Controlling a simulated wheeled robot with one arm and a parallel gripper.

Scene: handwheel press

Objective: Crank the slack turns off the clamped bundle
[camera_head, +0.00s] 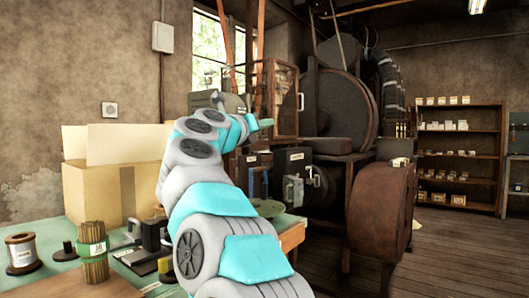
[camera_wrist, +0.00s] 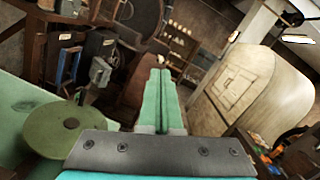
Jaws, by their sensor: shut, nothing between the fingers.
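A bundle of thin brown sticks (camera_head: 93,268) with a green band stands upright on the green-topped bench (camera_head: 290,222) at the lower left. I cannot tell whether a clamp holds it. A small dark and metal device (camera_head: 150,236) sits to its right, partly hidden by my arm. A round green disc (camera_head: 268,208) lies at the bench's right end; it also shows in the wrist view (camera_wrist: 55,142) with a dark hub. My gripper (camera_head: 267,123) is raised above the bench, well away from the bundle. In the wrist view its teal fingers (camera_wrist: 158,82) are together and empty.
A wire spool (camera_head: 22,250) stands at the bench's left. An open cardboard box (camera_head: 92,190) is behind the bundle. Dark machinery with a rusty drum (camera_head: 382,215) stands beyond the bench's right end. Shelves (camera_head: 460,150) line the back; the floor at right is clear.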

